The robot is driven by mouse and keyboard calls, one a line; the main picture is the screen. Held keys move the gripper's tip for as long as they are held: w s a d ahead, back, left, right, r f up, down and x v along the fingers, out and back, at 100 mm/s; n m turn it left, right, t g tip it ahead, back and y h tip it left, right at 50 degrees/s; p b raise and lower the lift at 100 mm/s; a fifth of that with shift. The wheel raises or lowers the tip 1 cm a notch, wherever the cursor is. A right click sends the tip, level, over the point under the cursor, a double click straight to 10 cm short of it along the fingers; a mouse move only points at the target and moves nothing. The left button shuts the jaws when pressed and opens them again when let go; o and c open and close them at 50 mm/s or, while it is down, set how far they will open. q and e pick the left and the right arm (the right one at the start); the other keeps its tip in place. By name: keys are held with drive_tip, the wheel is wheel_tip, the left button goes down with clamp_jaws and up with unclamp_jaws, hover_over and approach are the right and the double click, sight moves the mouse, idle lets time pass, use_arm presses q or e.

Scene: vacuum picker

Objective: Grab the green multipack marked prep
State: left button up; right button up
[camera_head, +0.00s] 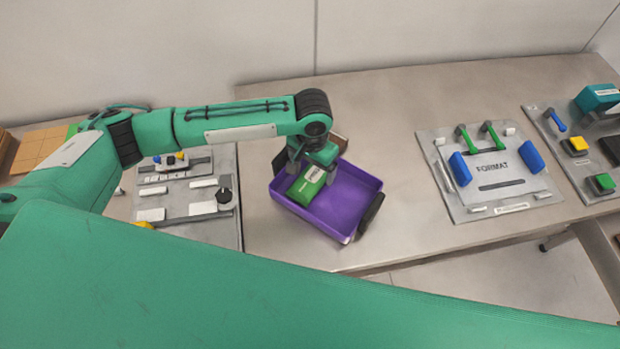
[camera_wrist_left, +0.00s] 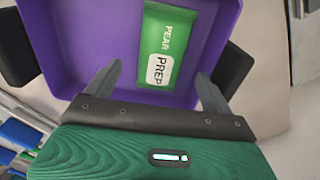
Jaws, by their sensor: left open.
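The green multipack (camera_head: 306,186) lies in a purple tray (camera_head: 352,192) on the table in the head view. In the left wrist view the pack (camera_wrist_left: 166,45) shows the words PEAR and PREP, the latter on a white label. My left gripper (camera_head: 310,170) is over the tray. In the left wrist view its two fingers (camera_wrist_left: 158,88) are spread apart, one on each side of the pack's near end, with gaps between them and the pack. The head view does not show the fingertips clearly. My right gripper is not in view.
Dark handles (camera_head: 370,214) stick out from the tray's sides. A grey board (camera_head: 186,203) with fittings lies left of the tray. A FORMAT panel (camera_head: 491,170) with green and blue handles lies to the right. Bare table lies between tray and panel.

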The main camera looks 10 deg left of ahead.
sight(310, 179)
use_arm(q)
drive_tip(key=shift+s+f, duration=0.1)
drive_tip(key=shift+f, duration=0.2)
wheel_tip(310, 179, down, 4)
drive_tip(key=shift+s+a+r+p, duration=0.1)
drive_tip(key=shift+a+r+p, duration=0.1)
drive_tip(key=shift+p, duration=0.55)
drive_tip(key=shift+f, duration=0.5)
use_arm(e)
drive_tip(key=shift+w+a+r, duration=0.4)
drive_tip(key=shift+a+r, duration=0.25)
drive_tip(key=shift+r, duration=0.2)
use_arm(q)
drive_tip(key=c, duration=1)
drive_tip(key=shift+c, duration=0.8)
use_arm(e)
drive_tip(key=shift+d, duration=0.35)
use_arm(q)
drive_tip(key=shift+r, duration=0.15)
